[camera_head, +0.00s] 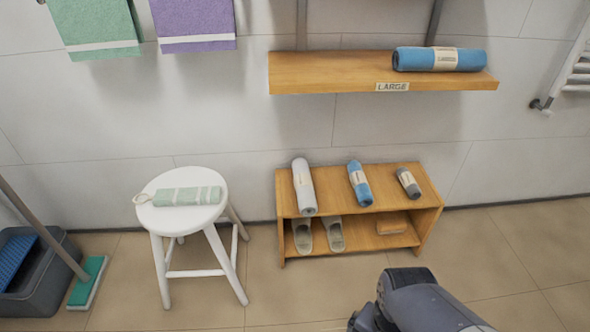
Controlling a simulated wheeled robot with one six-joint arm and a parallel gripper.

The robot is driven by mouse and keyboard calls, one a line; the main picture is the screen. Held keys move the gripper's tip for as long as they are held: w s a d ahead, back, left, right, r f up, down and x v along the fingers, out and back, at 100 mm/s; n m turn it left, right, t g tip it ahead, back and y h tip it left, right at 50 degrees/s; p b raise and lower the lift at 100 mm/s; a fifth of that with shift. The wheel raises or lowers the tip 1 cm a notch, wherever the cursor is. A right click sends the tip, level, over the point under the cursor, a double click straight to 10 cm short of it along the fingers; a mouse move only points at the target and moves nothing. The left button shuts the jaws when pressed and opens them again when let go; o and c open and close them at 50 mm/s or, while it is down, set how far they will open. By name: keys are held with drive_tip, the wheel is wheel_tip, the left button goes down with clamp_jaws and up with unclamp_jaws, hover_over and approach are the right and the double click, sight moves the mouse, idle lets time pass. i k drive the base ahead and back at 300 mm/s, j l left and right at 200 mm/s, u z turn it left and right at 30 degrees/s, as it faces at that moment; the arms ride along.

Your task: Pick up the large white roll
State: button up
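The large white roll (303,187) lies on the top board of the low wooden bench (328,182), at its left end. It points front to back and has a pale paper band around it. A blue roll (360,184) and a smaller grey roll (408,183) lie to its right, apart from it. My dark grey arm shows at the bottom edge, in front of the bench and well away from the white roll. I cannot make out my gripper's fingers in this view.
A wall shelf (320,75) labelled LARGE holds a big blue roll (440,59) above the bench. Slippers (302,236) stand on the bench's lower board. Floor before the bench is clear.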

sight(304, 189)
drive_tip(key=i+j, duration=0.15)
drive_tip(key=j, duration=0.25)
drive_tip(key=i+j, duration=0.15)
drive_tip(key=j, duration=0.25)
drive_tip(key=i+j, duration=0.15)
drive_tip(key=j, duration=0.2)
drive_tip(key=u, duration=0.05)
